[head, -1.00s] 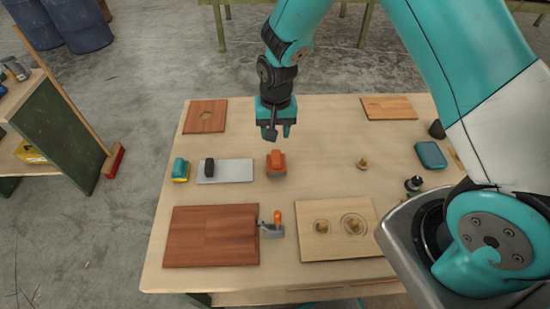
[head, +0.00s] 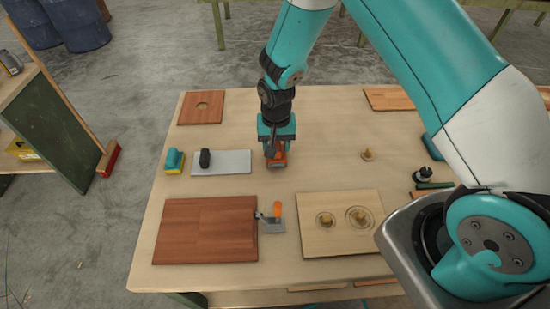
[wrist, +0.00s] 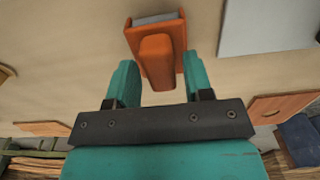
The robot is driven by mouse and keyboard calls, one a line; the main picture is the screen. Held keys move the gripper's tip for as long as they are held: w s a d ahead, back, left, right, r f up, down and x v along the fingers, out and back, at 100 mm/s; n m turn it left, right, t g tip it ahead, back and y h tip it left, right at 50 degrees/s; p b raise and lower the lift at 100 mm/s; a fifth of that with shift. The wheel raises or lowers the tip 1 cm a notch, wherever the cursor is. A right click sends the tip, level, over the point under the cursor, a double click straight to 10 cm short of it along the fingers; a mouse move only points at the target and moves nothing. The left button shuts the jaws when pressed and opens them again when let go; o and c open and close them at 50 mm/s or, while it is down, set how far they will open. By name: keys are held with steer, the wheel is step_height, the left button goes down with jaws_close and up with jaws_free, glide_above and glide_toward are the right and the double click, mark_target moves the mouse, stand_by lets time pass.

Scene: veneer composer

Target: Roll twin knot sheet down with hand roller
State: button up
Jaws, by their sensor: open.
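The twin knot sheet (head: 311,242) is a pale wooden board at the table's front, with two ringed knots and a tan piece standing on each. An orange tool with a raised orange grip (wrist: 157,62) and a grey part at its far end looks like the hand roller; it also shows in the head view (head: 277,163). My gripper (head: 277,147) is open above it, pointing down. In the wrist view the teal fingers stand on either side of the grip's near end, with gaps on both sides. The gripper hides part of the tool in the head view.
Left of the tool are a grey plate (head: 235,162) with a black handle and a teal-and-yellow block (head: 174,168). A reddish board (head: 190,235) and an orange-handled scraper-like tool (head: 272,226) lie in front. A small tan knob (head: 367,154) stands to the right.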

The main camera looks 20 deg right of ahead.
steer(key=c, duration=0.8)
steer(key=shift+r+p, duration=2.3)
steer(key=shift+r, duration=0.7)
steer(key=shift+o, duration=1.3)
steer(key=shift+c, duration=1.4)
